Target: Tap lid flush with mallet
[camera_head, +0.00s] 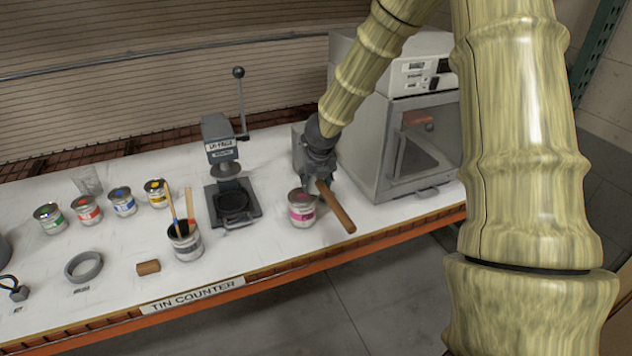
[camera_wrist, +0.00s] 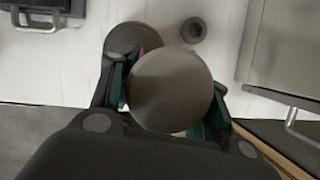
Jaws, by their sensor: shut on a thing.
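My gripper (camera_head: 318,178) is shut on the mallet, whose brown wooden handle (camera_head: 335,207) slants down to the right in the head view. In the wrist view, a large round dark-grey face (camera_wrist: 172,90), apparently the mallet's head, fills the space between the fingers. The pink-labelled tin (camera_head: 302,208) stands upright on the counter, just below and left of the gripper. Its grey round top (camera_wrist: 132,37) shows partly behind the fingers in the wrist view. I cannot tell whether its lid is flush or whether the mallet touches it.
A lever press (camera_head: 222,165) stands left of the tin, and a large grey cabinet (camera_head: 415,145) stands close on the right. Several colour-labelled tins (camera_head: 122,203), a tin with sticks (camera_head: 186,243) and a grey ring (camera_head: 84,267) lie further left. The counter's front edge (camera_head: 195,294) is near.

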